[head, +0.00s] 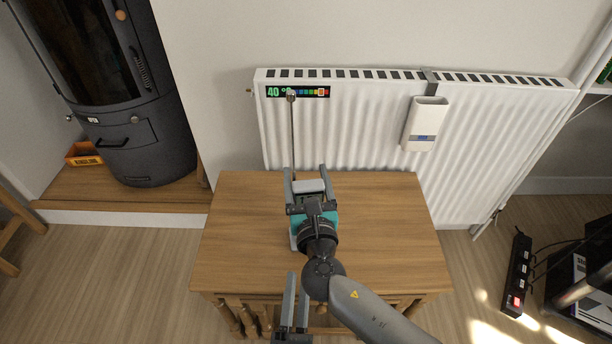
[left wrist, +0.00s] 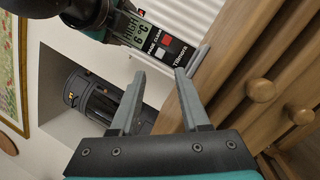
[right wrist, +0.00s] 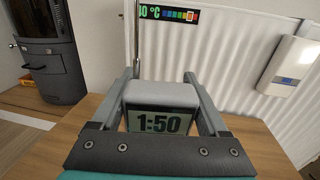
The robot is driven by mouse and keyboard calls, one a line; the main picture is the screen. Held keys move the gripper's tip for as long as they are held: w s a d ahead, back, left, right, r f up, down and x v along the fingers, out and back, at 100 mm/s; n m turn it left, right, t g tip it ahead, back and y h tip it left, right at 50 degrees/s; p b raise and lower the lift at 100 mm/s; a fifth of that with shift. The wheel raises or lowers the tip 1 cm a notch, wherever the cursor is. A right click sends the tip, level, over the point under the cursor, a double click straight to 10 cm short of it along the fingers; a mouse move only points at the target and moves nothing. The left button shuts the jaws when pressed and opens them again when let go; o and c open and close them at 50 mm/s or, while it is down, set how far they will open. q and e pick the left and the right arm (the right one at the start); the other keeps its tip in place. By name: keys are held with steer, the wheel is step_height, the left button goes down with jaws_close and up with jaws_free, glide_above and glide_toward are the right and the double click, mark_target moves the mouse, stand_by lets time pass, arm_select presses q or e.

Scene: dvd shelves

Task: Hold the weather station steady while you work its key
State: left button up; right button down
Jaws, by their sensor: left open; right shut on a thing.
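The weather station (head: 308,186) stands on the wooden table, with a grey top and a thin rod rising beside it. In the right wrist view its screen (right wrist: 158,122) reads 1:50. My right gripper (head: 307,174) is shut on its body, one finger on each side. In the left wrist view the station's front (left wrist: 158,45) shows a lit screen, a red key (left wrist: 167,41) and a pale key (left wrist: 160,53), with PAGE and CLEAR lettering. My left gripper (left wrist: 157,78) is open and empty, apart from the front, low by the table's front edge.
The wooden table (head: 390,225) has bare room on both sides of the station. A white radiator (head: 360,130) stands behind, with a colour temperature strip (head: 298,92) and a white box (head: 425,125). A dark stove (head: 140,110) is at left, a power strip (head: 517,272) at right.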

arm_select(q)
jaws_close()
stand_by(1.5)
